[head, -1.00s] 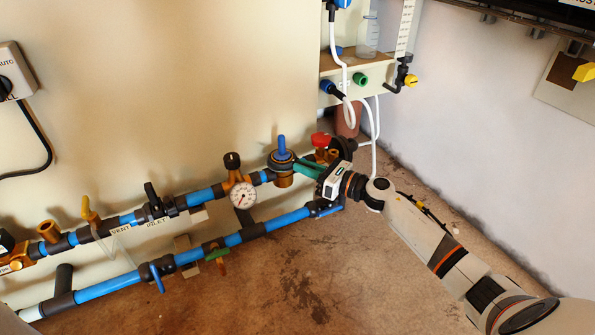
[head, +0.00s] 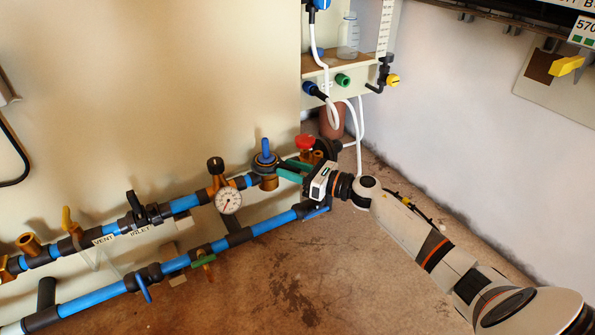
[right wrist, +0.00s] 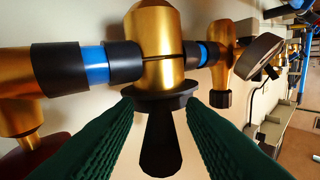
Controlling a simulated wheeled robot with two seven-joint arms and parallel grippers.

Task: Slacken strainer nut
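The strainer's brass body (head: 268,182) sits in the upper blue pipe run, between the gauge and the red-knob valve. It has a dark collar and a blue upright top in the head view. In the right wrist view the brass body (right wrist: 155,40) ends in a wide black collar (right wrist: 160,100) and a black tapered part (right wrist: 160,145); which of these is the strainer nut is unclear. My right gripper (head: 288,171) is beside it with green fingers apart. In the right wrist view its fingers (right wrist: 160,125) straddle the tapered part, with gaps on both sides. My left gripper is out of view.
A round gauge (head: 228,201) and a red knob (head: 305,142) flank the strainer closely. A lower blue pipe (head: 275,221) runs beneath. White hoses (head: 360,135) hang behind, beside the wall box. The floor in front is clear.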

